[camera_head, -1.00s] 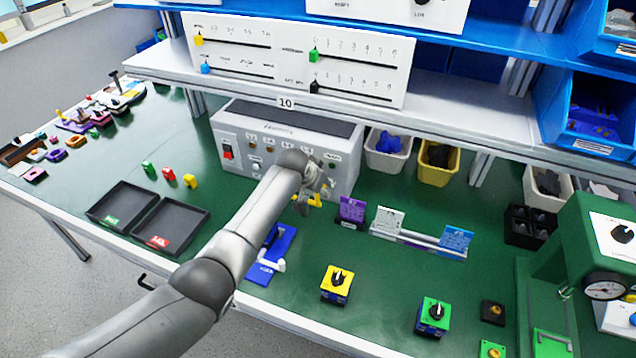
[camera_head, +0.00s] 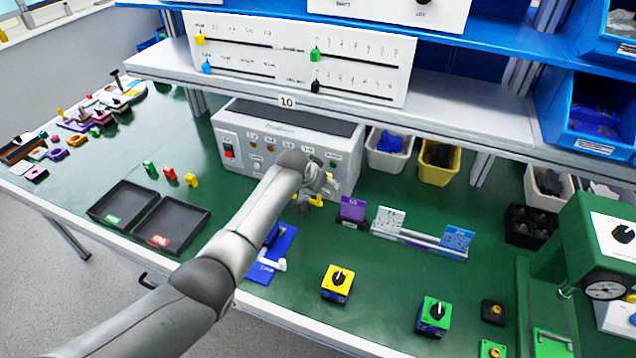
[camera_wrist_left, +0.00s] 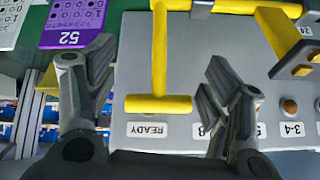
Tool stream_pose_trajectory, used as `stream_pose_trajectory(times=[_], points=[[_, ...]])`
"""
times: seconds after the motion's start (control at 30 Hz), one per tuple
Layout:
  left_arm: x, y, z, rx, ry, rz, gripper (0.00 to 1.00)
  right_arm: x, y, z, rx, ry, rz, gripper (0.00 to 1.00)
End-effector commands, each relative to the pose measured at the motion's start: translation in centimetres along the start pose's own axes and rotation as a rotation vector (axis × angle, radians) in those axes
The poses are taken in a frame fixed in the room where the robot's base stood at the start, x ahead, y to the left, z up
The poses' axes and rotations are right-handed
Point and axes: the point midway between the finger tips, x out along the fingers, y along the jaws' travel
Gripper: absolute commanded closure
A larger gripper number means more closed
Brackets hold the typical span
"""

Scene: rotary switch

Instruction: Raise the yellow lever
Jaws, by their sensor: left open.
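A yellow lever with a T-shaped end (camera_wrist_left: 159,60) shows in the left wrist view, on the front of a grey control box (camera_wrist_left: 190,130). Its crossbar is close to a READY label. My left gripper (camera_wrist_left: 160,75) is open, with one finger on each side of the lever's bar and visible gaps between. In the head view my left gripper (camera_head: 318,193) is at the right part of the grey box (camera_head: 240,160), and a bit of yellow (camera_head: 316,203) shows by its fingers. My forearm hides part of the box front. My right gripper is not in view.
A second yellow bar (camera_wrist_left: 295,50) sits at the right in the wrist view. A purple card (camera_head: 352,209) stands right of the gripper. A blue-based switch (camera_head: 272,252) and a yellow rotary switch (camera_head: 337,283) are in front. The shelf (camera_head: 400,103) overhangs the box.

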Motion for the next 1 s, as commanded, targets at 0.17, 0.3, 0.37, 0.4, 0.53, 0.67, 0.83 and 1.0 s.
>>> stream_pose_trajectory(times=[0.17, 0.3, 0.37, 0.4, 0.53, 0.67, 0.83, 1.0], points=[[-0.1, 0.0, -0.1, 0.001, 0.002, 0.000, 0.27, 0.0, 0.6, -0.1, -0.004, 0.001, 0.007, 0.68], [-0.8, 0.0, -0.1, 0.001, 0.004, 0.001, 0.27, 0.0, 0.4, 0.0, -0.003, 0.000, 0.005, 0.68], [-1.3, 0.0, -0.2, 0.001, 0.005, 0.001, 0.27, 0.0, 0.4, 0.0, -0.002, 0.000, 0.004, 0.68], [-1.6, 0.0, -0.1, 0.000, 0.004, 0.001, 0.27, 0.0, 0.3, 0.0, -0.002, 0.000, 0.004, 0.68], [-3.1, 0.0, -0.1, 0.001, 0.004, -0.001, 0.27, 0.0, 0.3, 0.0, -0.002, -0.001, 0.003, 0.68], [-4.9, 0.0, -0.1, 0.001, 0.004, 0.000, 0.27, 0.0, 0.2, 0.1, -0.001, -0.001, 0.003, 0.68], [-7.4, -0.1, -0.1, 0.000, 0.004, 0.000, 0.27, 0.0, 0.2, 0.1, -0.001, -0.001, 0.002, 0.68], [-9.8, -0.1, -0.1, 0.000, 0.004, -0.001, 0.27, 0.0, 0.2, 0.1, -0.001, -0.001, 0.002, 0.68]])
